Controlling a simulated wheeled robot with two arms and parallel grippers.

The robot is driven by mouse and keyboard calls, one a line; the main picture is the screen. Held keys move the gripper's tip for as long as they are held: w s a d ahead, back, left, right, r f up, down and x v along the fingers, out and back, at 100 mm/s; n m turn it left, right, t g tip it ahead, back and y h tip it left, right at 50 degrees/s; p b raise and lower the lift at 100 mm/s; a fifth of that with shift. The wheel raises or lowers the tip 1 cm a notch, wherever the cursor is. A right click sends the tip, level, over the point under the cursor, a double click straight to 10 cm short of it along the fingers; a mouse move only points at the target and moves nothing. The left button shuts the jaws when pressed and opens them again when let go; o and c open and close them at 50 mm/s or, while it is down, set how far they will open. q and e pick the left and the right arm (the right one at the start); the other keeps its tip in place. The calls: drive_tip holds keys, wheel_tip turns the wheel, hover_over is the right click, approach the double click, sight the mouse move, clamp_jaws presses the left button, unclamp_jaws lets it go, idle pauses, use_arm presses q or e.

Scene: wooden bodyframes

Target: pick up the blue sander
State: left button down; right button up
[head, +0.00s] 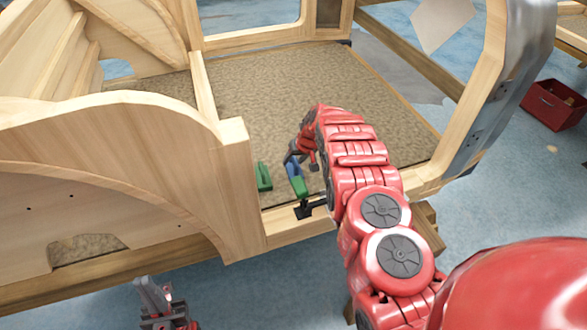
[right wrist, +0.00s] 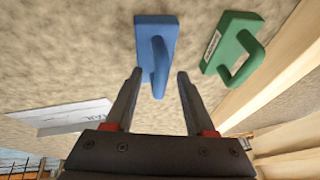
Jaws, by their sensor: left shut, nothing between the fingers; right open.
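The blue sander (right wrist: 155,30) has a flat plate and a raised handle. In the right wrist view it is straight ahead of my right gripper (right wrist: 160,75), which is open. The handle appears in the gap between the two fingers, with space on both sides. In the head view a small blue part (head: 293,167) of it shows beside my right gripper (head: 290,158), partly hidden by it. My left gripper (head: 152,290) is shut and empty, low at the left, outside the wooden frame.
A green sander (right wrist: 233,45) lies right of the blue one in the right wrist view, near a wooden beam (right wrist: 280,80). A white printed sheet (right wrist: 65,118) lies at left. Wooden walls (head: 235,185) enclose the brown floor (head: 370,85). A red box (head: 553,104) stands far right.

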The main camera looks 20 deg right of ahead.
drive_tip(key=shift+w+a+f, duration=0.1)
drive_tip(key=shift+w+f, duration=0.05)
drive_tip(key=shift+f, duration=0.2)
clamp_jaws()
